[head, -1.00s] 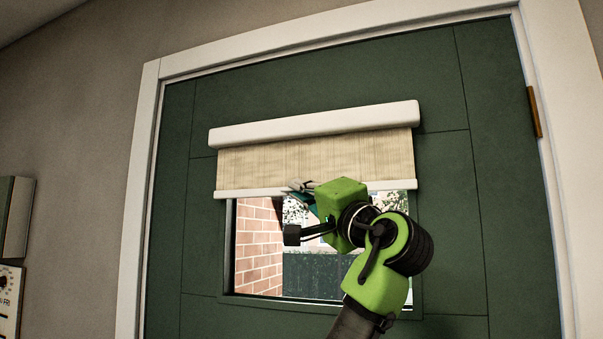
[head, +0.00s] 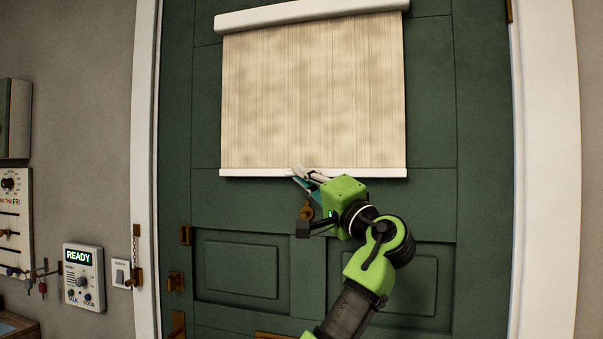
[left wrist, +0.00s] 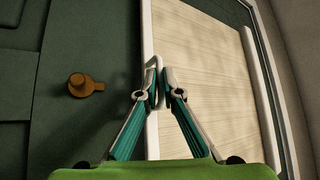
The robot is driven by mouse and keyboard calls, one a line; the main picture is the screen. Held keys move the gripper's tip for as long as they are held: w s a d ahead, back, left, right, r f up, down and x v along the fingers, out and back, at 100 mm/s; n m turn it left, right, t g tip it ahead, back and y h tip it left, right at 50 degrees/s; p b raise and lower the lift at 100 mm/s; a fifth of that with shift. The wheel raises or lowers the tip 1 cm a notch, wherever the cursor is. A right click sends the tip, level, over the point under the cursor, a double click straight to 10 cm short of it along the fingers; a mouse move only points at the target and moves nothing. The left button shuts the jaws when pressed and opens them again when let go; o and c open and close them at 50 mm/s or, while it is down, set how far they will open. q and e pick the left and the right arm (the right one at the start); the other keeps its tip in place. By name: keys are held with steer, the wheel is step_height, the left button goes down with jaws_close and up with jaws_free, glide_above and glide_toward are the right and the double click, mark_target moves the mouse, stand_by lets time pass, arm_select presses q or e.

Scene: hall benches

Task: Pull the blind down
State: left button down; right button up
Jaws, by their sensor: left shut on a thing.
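The beige blind (head: 313,95) hangs on the green door from its white top casing (head: 310,14). It is drawn long, and no window glass shows below it. Its white bottom bar (head: 370,173) is level in the head view. My left gripper (head: 304,173) is at the bar, left of its middle. In the left wrist view, my left gripper (left wrist: 160,92) is shut on a small pale pull loop (left wrist: 154,63) at the bar's edge. The blind's cloth (left wrist: 205,60) fills the right side there. My right gripper is not in view.
The green door (head: 430,215) has a brass knob (head: 306,212) just below my gripper. White frame posts stand at both sides. On the left wall are a panel reading READY (head: 83,277), a switch (head: 120,273) and a slider board (head: 14,225).

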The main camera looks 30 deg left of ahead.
arm_select(q)
steer(key=shift+w+f, duration=0.1)
steer(key=shift+f, duration=0.45)
steer(key=c, duration=2.2)
jaws_free()
steer(key=shift+d, duration=0.1)
steer(key=shift+d+r, duration=0.1)
steer(key=shift+r, duration=0.1)
steer(key=v, duration=1.2)
